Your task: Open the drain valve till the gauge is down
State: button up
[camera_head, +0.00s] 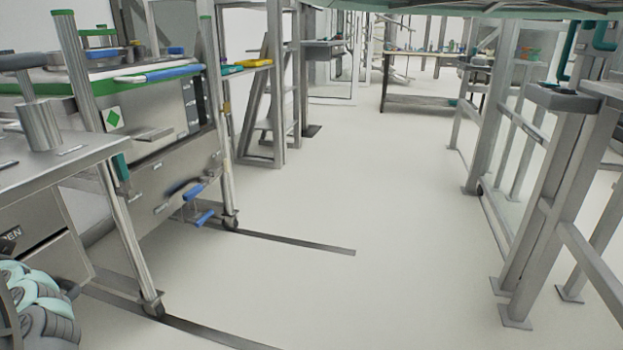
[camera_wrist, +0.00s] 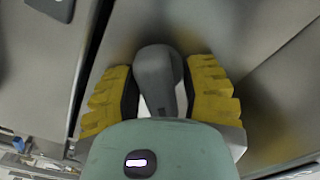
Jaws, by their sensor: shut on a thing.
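In the wrist view, my gripper (camera_wrist: 158,88) has its two yellow-padded fingers closed on either side of a grey rounded handle (camera_wrist: 154,62). The handle stands in front of a plain metal panel and looks like the valve's handle. Its lower part is hidden behind my gripper's body, so I cannot tell how far it is turned. I make out no gauge in either view. My gripper is not clearly seen in the head view.
In the head view, a steel table (camera_head: 75,160) with a metal cylinder (camera_head: 40,122) stands at left. Behind it is a wheeled frame (camera_head: 222,130) with blue handles. Grey posts (camera_head: 555,190) line the right side. The pale floor (camera_head: 370,200) between them is clear.

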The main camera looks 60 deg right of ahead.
jog(key=m, duration=0.2)
jog(key=m+p, duration=0.1)
jog(key=m, duration=0.1)
jog(key=shift+d+f+m, duration=0.1)
jog(key=shift+d+m, duration=0.1)
jog(key=shift+m, duration=0.1)
jog(key=shift+f+m+p, duration=0.2)
jog(key=shift+m+p, duration=0.2)
jog(key=shift+m, duration=1.4)
jog(key=o, duration=0.8)
jog(key=shift+w, duration=0.1)
jog(key=v, duration=1.2)
